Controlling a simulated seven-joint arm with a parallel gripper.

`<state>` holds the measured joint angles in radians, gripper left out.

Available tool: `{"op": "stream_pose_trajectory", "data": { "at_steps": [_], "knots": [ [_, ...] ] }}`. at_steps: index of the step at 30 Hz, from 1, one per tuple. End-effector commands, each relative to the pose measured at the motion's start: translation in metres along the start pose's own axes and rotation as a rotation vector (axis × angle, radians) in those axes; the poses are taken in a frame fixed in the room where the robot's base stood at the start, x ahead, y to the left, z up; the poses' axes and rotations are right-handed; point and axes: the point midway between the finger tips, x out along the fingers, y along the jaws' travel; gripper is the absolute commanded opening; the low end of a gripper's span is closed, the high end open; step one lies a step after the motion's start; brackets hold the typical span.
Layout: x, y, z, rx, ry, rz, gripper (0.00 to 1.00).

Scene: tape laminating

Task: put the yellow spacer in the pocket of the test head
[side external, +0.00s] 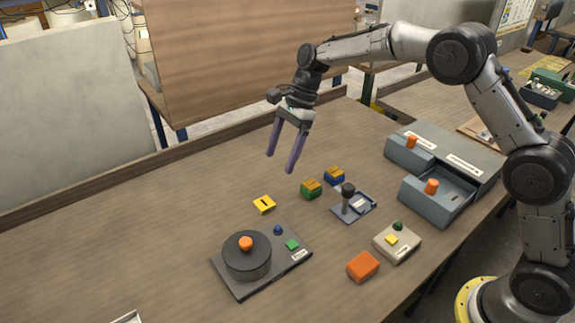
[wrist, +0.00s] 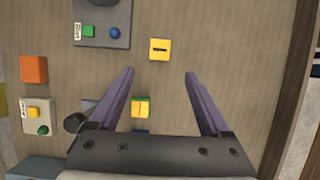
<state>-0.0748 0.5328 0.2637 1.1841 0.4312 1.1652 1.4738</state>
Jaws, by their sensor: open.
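A small yellow block with a dark slot on top, which looks like the yellow spacer (side external: 264,205), lies flat on the table. In the wrist view the spacer (wrist: 159,50) shows just beyond the gap between my fingertips. My gripper (side external: 280,163) is open and empty, high above the table, with its purple fingers pointing down; its fingers also show in the wrist view (wrist: 159,74). A small blue-grey fixture (side external: 368,203) with a black knob and a pale label may be the test head; its pocket is not clear. In the wrist view my gripper hides most of it.
A round dark drum (side external: 247,262) with an orange knob stands on a grey plate at the front. Green-yellow (side external: 311,190) and blue-yellow (side external: 334,176) blocks sit near the fixture. An orange block (side external: 362,267), grey button box (side external: 397,243) and drawer unit (side external: 448,150) are at right.

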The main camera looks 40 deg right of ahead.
Motion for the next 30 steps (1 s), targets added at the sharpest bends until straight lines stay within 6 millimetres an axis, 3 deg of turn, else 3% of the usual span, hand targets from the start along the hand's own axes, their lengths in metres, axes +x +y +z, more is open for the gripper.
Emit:
{"op": "stream_pose_trajectory", "data": {
  "at_steps": [8, 11, 14, 21, 25, 30],
  "knots": [
    [-0.006, 0.001, 0.000, -0.008, 0.002, -0.003, 0.81],
    [-0.021, 0.010, 0.001, -0.063, 0.016, -0.022, 0.81],
    [-0.051, 0.033, 0.002, -0.184, 0.049, -0.056, 0.81],
    [-0.126, 0.125, -0.007, -0.615, 0.199, -0.138, 0.81],
    [-0.150, 0.182, -0.018, -0.850, 0.299, -0.161, 0.81],
    [-0.162, 0.257, -0.037, -1.152, 0.443, -0.161, 0.81]
  ]
}}
